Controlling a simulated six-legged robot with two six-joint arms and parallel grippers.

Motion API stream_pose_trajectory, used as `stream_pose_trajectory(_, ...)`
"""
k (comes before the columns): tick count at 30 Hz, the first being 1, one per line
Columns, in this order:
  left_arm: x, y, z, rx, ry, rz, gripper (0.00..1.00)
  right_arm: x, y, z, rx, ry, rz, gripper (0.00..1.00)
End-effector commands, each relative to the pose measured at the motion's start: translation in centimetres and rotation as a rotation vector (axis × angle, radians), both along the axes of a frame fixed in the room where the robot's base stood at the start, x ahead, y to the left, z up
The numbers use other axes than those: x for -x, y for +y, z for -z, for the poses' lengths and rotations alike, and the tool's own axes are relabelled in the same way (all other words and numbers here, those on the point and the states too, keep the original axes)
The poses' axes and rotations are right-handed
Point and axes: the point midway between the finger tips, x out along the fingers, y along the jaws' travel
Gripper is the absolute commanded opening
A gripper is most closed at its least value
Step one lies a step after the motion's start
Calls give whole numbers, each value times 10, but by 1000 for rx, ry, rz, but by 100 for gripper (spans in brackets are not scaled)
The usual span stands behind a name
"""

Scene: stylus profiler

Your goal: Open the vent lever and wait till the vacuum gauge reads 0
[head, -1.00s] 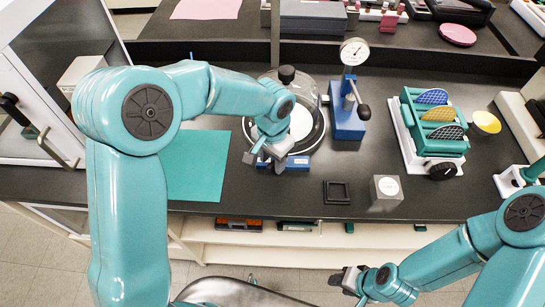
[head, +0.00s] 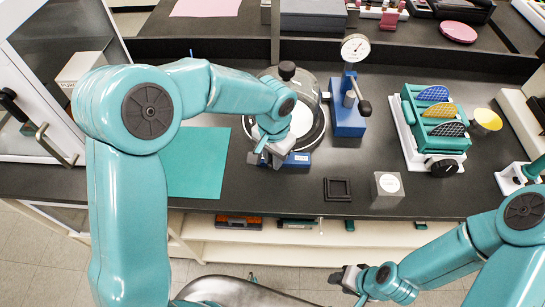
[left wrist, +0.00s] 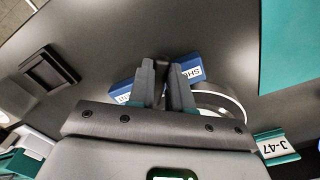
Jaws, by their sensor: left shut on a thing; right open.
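The vent lever (left wrist: 162,70) shows in the left wrist view as a dark handle over a blue block (left wrist: 127,94) with white labels; one label starts with "SH". My left gripper (left wrist: 163,82) is shut on this handle. In the head view, my left gripper (head: 270,160) is at the front of the glass bell jar (head: 310,90), over the blue block (head: 299,160), and hides most of the lever. The vacuum gauge (head: 355,47) is a white dial on a blue stand (head: 348,122); its reading is too small to tell. My right gripper (head: 345,278) is open and empty, in front of the bench.
A teal mat (head: 200,175) lies left of the jar. A black square frame (head: 338,190) and a grey block (head: 387,188) lie to the right. A teal rack (head: 436,125) holds several coloured discs. A black-knobbed lever (head: 365,108) is on the gauge stand.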

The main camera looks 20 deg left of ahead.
Motion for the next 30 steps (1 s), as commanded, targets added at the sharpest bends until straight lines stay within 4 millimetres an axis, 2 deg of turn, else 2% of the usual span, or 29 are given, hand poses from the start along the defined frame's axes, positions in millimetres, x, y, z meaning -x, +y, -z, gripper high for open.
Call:
stream_pose_trajectory(12,1,-15,3,2,-6,-346,0,0,0,38,0,0,0,43)
stream_pose_trajectory(30,-6,-38,0,4,-6,-914,0,0,0,67,0,0,0,43)
